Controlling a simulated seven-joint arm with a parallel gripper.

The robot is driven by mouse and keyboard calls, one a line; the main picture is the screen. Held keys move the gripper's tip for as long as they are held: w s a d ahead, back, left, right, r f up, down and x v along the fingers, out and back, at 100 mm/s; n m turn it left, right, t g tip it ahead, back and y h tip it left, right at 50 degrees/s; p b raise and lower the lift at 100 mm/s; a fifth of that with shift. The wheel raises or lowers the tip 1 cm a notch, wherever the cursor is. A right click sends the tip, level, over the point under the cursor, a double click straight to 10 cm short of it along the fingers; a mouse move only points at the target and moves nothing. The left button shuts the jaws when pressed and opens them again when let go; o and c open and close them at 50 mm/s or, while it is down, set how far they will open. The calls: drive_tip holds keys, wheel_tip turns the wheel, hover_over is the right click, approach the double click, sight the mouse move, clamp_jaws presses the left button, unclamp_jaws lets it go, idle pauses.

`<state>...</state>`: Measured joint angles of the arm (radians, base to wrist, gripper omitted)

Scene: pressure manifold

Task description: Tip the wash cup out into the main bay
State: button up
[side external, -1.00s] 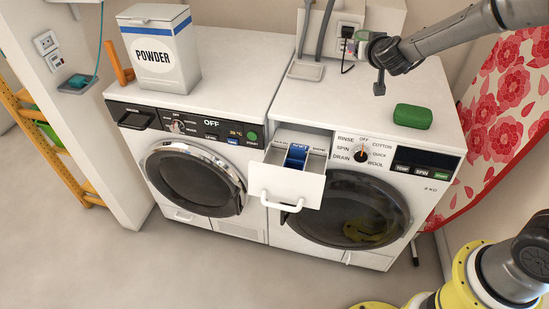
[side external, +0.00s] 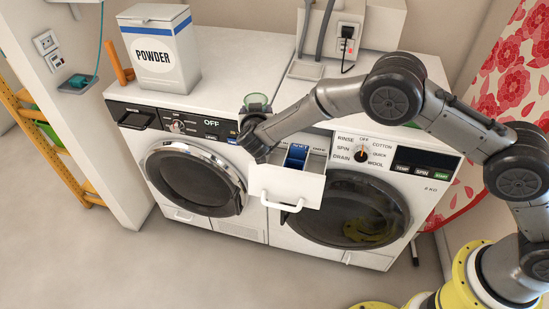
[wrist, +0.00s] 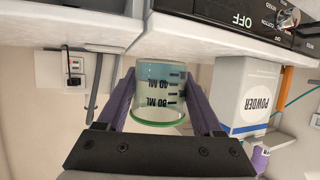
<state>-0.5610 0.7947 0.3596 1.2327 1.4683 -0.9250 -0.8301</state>
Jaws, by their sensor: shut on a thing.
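The wash cup (wrist: 160,92) is a clear cup with a green rim and printed ML marks. It sits between both fingers of my gripper (wrist: 162,108), which is shut on it. The wrist picture is upside down, so the cup looks about upright, with a bluish tint near its base. In the side view the cup (side external: 257,102) is above the left end of the open detergent drawer (side external: 287,184), my gripper (side external: 254,118) beside it. The drawer has a blue middle insert (side external: 296,155). My wrist hides part of its left side; I cannot read which bay is the main one.
The washer (side external: 390,180) stands right of another machine (side external: 190,180). A POWDER box (side external: 160,55) stands on the left machine; it also shows in the wrist view (wrist: 250,95). A socket with a plug (side external: 347,40) is on the back wall. My arm crosses over the washer top.

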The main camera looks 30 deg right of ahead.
drive_tip(key=s+a+f+n+y, duration=0.1)
drive_tip(key=s+a+f, duration=0.2)
drive_tip(key=a+f, duration=0.4)
drive_tip(key=shift+s+a+n+t+y, duration=0.3)
drive_tip(key=shift+s+a+t, duration=0.1)
drive_tip(key=shift+a, duration=0.8)
drive_tip(key=shift+d, duration=0.15)
drive_tip(key=d+m+y, duration=0.1)
drive_tip(key=d+r+m+y, duration=0.1)
drive_tip(key=d+m, duration=0.1)
drive_tip(key=s+d+r+m+y, duration=0.1)
drive_tip(key=shift+d+r+m+t+y, duration=0.2)
drive_tip(key=shift+d+m+t+y, duration=0.1)
drive_tip(key=shift+m+t, duration=0.1)
drive_tip(key=shift+s+d+f+m+y, duration=0.1)
drive_tip(key=shift+d+f+m+y, duration=0.1)
drive_tip(key=shift+f+m+y, duration=0.3)
drive_tip(key=shift+d+r+m+t+y, duration=0.1)
drive_tip(key=shift+r+m+t+y, duration=0.6)
drive_tip(key=shift+m, duration=0.6)
idle(1.3)
